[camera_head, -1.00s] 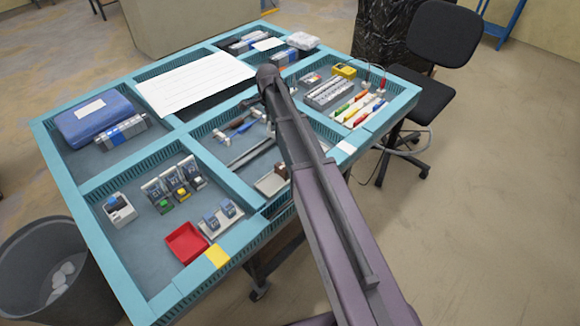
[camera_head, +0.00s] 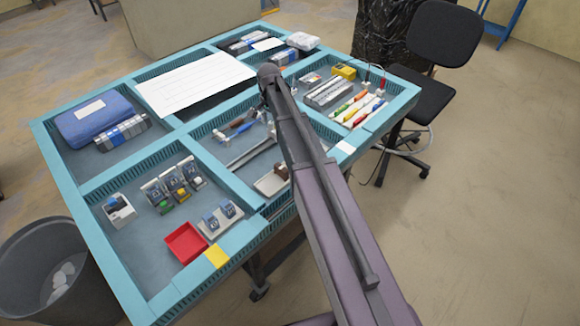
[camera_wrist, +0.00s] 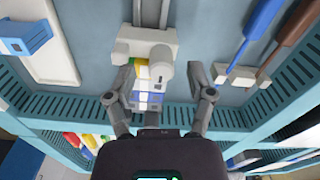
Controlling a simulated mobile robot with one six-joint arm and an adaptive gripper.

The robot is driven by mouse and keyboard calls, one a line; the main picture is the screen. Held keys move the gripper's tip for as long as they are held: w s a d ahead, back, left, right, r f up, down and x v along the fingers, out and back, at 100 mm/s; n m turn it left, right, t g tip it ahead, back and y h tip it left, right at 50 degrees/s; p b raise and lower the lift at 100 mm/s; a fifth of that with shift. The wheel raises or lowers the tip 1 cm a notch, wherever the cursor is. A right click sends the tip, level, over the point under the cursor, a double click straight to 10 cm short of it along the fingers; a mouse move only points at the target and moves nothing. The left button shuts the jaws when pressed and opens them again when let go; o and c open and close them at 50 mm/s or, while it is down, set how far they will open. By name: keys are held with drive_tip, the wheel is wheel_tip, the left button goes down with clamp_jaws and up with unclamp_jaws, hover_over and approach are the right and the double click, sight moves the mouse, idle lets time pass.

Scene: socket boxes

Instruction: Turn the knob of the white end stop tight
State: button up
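In the wrist view, a white end stop (camera_wrist: 147,42) sits across a grey rail (camera_wrist: 150,12), with a round white knob (camera_wrist: 160,72) on its near side. Small terminals in yellow, green, white and blue (camera_wrist: 146,97) lie beside and below the knob. My gripper (camera_wrist: 160,95) is open, with one finger left and one right of the knob and terminals. Gaps show on both sides, and I cannot tell the height of the fingertips. In the head view my arm hides the gripper and the end stop.
A second whitish piece (camera_wrist: 240,76) lies just right of my right finger. Blue (camera_wrist: 262,20) and brown (camera_wrist: 300,28) screwdrivers lie farther right. Slotted teal divider walls (camera_wrist: 50,105) run close by. In the head view, a red tray (camera_head: 186,242) and blue case (camera_head: 95,117) stand in other compartments.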

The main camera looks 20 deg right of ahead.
sight(270, 122)
drive_tip(key=shift+a+n, duration=0.3)
drive_tip(key=shift+n, duration=0.4)
drive_tip(key=n, duration=0.4)
drive_tip(key=shift+s+n, duration=0.15)
drive_tip(key=shift+n, duration=0.15)
drive_tip(key=n, duration=0.6)
drive_tip(key=shift+a+f+n, duration=0.1)
drive_tip(key=shift+n, duration=0.3)
drive_tip(key=shift+r+n+p, duration=0.3)
wheel_tip(270, 122, up, 13)
drive_tip(key=p, duration=1.3)
drive_tip(key=s+f+m+b, duration=0.1)
drive_tip(key=s+f+b, duration=0.2)
drive_tip(key=s, duration=0.4)
drive_tip(key=s+f+m+b, duration=0.1)
drive_tip(key=s+f+b, duration=0.3)
drive_tip(key=s, duration=0.4)
drive_tip(key=s+f+m+b, duration=0.1)
drive_tip(key=s+f+b, duration=0.3)
drive_tip(key=s, duration=0.3)
drive_tip(key=shift+s+d, duration=0.2)
drive_tip(key=shift+d, duration=0.05)
drive_tip(key=shift+s+f+b, duration=0.25)
drive_tip(key=shift+s+b, duration=0.05)
drive_tip(key=shift+s, duration=0.45)
